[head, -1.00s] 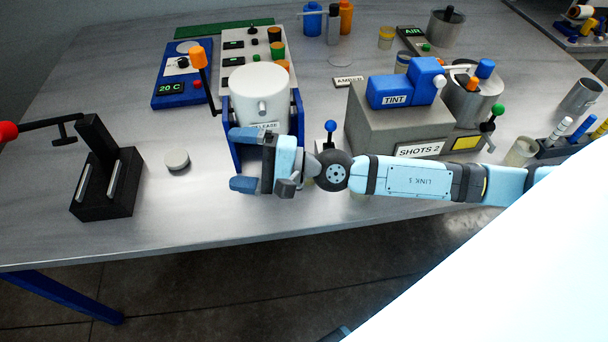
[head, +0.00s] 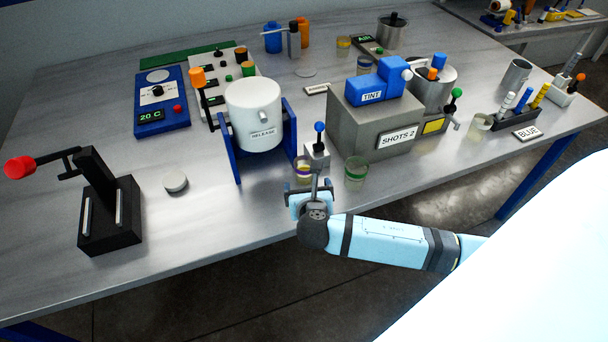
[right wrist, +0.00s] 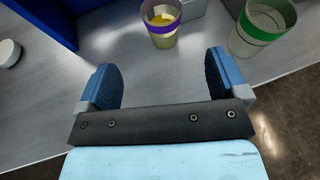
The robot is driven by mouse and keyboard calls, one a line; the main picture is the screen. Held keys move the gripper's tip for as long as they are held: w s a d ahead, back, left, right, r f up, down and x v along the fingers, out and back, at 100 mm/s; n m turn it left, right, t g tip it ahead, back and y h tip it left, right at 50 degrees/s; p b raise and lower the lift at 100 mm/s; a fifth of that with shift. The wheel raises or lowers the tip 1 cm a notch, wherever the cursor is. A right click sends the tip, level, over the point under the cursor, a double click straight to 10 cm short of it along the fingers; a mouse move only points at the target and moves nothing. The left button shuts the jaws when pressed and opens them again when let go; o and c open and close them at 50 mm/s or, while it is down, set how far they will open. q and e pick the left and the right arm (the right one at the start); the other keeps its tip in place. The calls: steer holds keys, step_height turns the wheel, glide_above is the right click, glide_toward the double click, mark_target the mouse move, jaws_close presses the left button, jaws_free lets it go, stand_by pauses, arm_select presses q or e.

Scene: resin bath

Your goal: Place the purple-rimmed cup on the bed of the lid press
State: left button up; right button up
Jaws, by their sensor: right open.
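The purple-rimmed cup (head: 302,174) stands upright on the table beside the blue-knobbed valve, with yellowish contents. In the right wrist view the cup (right wrist: 162,30) is just beyond the fingertips, roughly centred between them and apart from both. My right gripper (head: 309,187) is open and empty, pointing at the cup from the table's front edge; its two fingers show in the right wrist view (right wrist: 160,80). The lid press (head: 108,205) is the black stand with a red-knobbed lever at the left, and no cup shows on its bed. My left gripper is not in view.
A green-rimmed cup (head: 355,174) stands close to the right of the purple-rimmed one. The white tank (head: 254,112) in its blue frame stands to the left. A small white disc (head: 175,182) lies beside the press. The front-left tabletop is mostly clear.

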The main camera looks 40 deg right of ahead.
glide_toward(304, 162)
steer(key=x, duration=0.2)
steer(key=shift+w+d+p, duration=0.15)
steer(key=shift+w+p, duration=0.15)
steer(key=shift+w, duration=0.05)
steer(key=x, duration=0.4)
steer(key=shift+w+d+f, duration=0.15)
steer(key=shift+w+f, duration=0.05)
steer(key=shift+f, duration=0.05)
steer(key=c, duration=1)
steer(key=shift+c, duration=0.2)
